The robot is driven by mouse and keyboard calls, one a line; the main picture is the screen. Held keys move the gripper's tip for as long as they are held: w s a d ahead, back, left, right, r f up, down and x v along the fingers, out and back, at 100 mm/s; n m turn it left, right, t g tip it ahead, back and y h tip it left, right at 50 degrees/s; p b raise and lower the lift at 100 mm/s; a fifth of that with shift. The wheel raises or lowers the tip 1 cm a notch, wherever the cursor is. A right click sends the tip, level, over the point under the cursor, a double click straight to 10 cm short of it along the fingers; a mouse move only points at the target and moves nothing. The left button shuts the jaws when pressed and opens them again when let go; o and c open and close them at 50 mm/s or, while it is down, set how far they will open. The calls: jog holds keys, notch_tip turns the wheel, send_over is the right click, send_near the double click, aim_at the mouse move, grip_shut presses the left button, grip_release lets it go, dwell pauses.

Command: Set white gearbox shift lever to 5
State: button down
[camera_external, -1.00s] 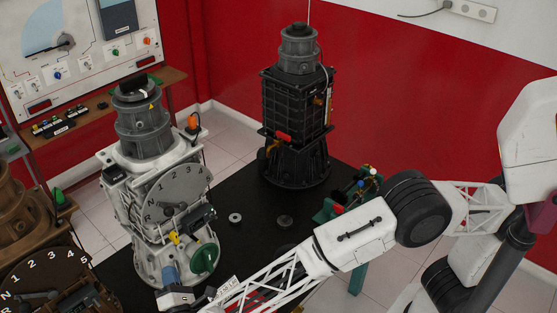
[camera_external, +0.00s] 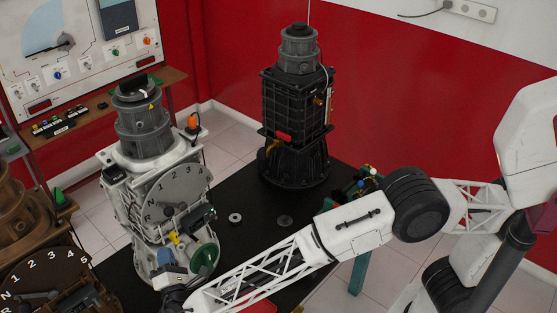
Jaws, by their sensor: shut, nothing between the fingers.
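The white gearbox (camera_external: 122,200) stands upright left of centre on the black table. Its grey dial plate (camera_external: 185,184) faces me with R, 1, 2 and 3 partly readable. A dark shift lever (camera_external: 169,210) sits at the dial's hub; I cannot tell which number it points at, and 5 is not readable there. My gripper (camera_external: 167,257), small and partly unclear, is at the gearbox's lower front, below the dial and left of the green round part (camera_external: 204,258). It is shut and holds nothing. It appears apart from the lever; any contact with the housing cannot be told.
A brown gearbox (camera_external: 30,220) with its own numbered dial (camera_external: 45,278) stands at left. A black gearbox (camera_external: 295,110) stands at the back. Two small round pieces (camera_external: 235,218) (camera_external: 285,221) lie on the black table (camera_external: 250,195). A control panel (camera_external: 75,55) is at upper left.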

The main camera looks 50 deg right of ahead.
jog(key=w+d+r, duration=0.4)
jog(key=d, duration=0.1)
jog(key=shift+w, duration=0.25)
dwell(0.3)
jog(key=shift+d+r+m+g, duration=0.2)
jog(key=shift+r+m+g, duration=0.25)
jog(key=shift+m, duration=0.15)
